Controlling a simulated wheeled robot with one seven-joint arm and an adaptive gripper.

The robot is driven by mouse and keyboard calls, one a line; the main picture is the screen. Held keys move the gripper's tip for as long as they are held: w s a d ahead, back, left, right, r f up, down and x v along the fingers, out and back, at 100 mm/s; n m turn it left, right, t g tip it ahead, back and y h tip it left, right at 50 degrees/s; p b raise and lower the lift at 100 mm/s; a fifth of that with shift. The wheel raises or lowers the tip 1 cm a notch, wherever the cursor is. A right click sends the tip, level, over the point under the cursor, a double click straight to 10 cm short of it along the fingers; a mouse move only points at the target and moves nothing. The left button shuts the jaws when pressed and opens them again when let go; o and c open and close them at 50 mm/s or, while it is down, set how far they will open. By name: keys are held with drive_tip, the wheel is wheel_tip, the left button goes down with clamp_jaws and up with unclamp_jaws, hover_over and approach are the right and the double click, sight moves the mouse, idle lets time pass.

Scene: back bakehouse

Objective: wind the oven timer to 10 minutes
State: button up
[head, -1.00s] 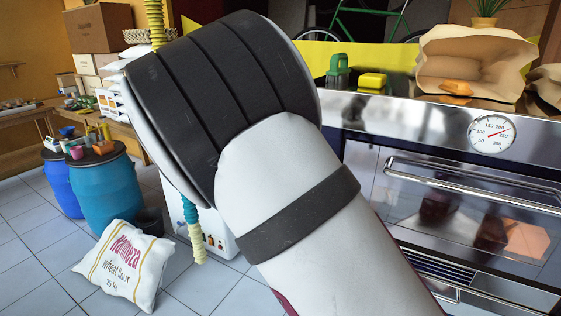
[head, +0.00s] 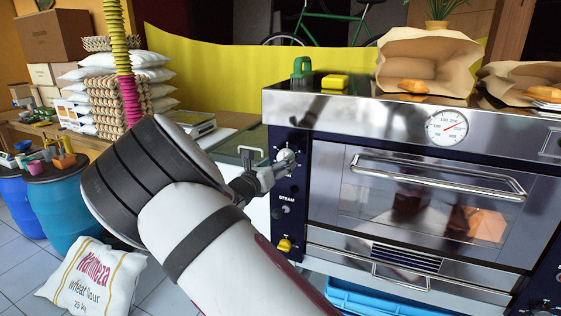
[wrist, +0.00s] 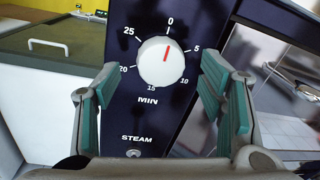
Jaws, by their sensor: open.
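The oven timer is a round white knob (wrist: 152,70) with a red pointer, on a dark panel (wrist: 190,25) marked 0 to 25 and MIN. My gripper (wrist: 158,68) is open in the wrist view, with one teal-padded finger on each side of the knob. Gaps show between the pads and the knob. In the head view my gripper (head: 268,172) is at the oven's left control panel, and the knob (head: 285,155) shows just beyond its fingers. Whether the fingers reach around the knob's depth is hard to tell.
A STEAM control sits below the timer, with a yellow knob (head: 285,245) lower on the panel. The oven door handle (head: 440,172) juts out to the right.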

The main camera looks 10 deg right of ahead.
drive_tip(key=shift+x, duration=1.4)
drive_tip(key=shift+c, duration=0.4)
drive_tip(key=c, duration=1.1)
drive_tip(key=shift+m, duration=0.3)
